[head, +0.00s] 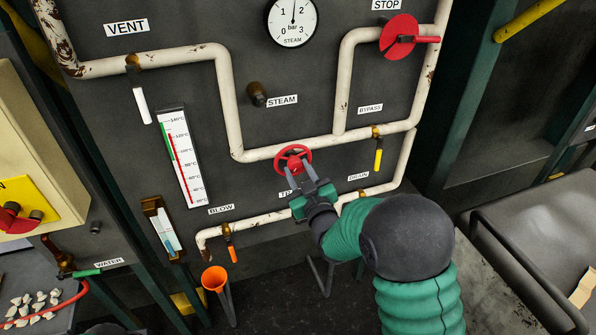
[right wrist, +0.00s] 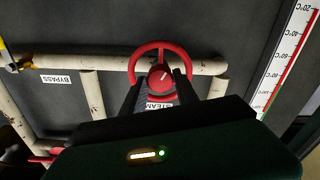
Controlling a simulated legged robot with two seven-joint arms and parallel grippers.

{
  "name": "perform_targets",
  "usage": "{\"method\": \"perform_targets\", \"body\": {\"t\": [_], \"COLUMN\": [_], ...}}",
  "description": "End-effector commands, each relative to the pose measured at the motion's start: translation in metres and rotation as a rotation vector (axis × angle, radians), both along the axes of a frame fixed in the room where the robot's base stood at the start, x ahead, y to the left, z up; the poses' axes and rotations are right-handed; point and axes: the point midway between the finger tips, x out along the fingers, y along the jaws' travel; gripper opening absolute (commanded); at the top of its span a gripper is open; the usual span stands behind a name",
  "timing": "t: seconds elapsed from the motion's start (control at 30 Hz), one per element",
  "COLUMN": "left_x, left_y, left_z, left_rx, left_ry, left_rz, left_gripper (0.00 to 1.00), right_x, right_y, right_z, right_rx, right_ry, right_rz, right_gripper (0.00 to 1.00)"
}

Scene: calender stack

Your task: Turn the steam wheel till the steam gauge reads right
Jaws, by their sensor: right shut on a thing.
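The round white steam gauge (head: 292,22), marked 0 to 3 bar, is at the top of the dark panel in the head view. Its needle points almost straight up, about midway between 1 and 2. A red handwheel (head: 293,151) sits on the cream pipe below it. My right gripper (head: 298,171) is shut on this wheel from below, partly covering a label there. In the right wrist view, the fingers straddle the wheel (right wrist: 160,52), with the STEAM label (right wrist: 161,105) between them. A brown stub (head: 257,94) stands beside the STEAM label in the head view. My left gripper is not in view.
A red STOP wheel (head: 399,37) is at the upper right. A yellow lever (head: 378,160) and orange lever (head: 233,254) hang on pipes beside the wheel. A thermometer (head: 180,158) is left of it.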

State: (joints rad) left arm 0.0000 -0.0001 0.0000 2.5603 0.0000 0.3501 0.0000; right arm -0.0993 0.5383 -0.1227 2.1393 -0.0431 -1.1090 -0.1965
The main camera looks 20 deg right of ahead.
Motion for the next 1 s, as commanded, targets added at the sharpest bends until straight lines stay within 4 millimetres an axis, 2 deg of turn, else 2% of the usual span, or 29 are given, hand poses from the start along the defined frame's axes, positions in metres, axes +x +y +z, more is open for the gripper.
{"method": "perform_targets", "body": {"t": [0.03, 0.17, 0.2, 0.33, 0.5, 0.6, 0.87, 0.9, 1.0], "left_x": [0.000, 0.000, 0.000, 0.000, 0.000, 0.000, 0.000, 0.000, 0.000], "left_y": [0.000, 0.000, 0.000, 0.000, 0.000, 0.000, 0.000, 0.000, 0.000], "left_z": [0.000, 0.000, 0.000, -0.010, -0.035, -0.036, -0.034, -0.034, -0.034], "left_rx": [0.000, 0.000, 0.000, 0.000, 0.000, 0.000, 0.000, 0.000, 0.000], "left_ry": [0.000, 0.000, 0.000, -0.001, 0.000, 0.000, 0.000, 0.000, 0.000], "left_rz": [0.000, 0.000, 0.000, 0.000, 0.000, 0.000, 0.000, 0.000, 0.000], "left_gripper": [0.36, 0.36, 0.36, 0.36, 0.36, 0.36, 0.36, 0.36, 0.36], "right_x": [0.000, 0.000, 0.000, 0.000, 0.000, 0.000, -0.001, -0.001, -0.001], "right_y": [0.001, 0.001, 0.001, 0.000, 0.000, 0.001, 0.001, 0.001, 0.001], "right_z": [-0.001, -0.001, -0.001, -0.005, -0.007, -0.004, -0.003, -0.003, -0.002], "right_rx": [0.000, 0.000, 0.000, 0.042, 0.244, 0.308, 0.314, 0.313, 0.313], "right_ry": [0.003, 0.004, 0.004, 0.005, 0.009, 0.014, 0.018, 0.018, 0.017], "right_rz": [0.002, 0.002, 0.002, 0.000, 0.001, 0.002, 0.002, 0.002, 0.002], "right_gripper": [0.19, 0.02, 0.00, 0.00, 0.00, 0.00, 0.00, 0.41, 0.54]}}
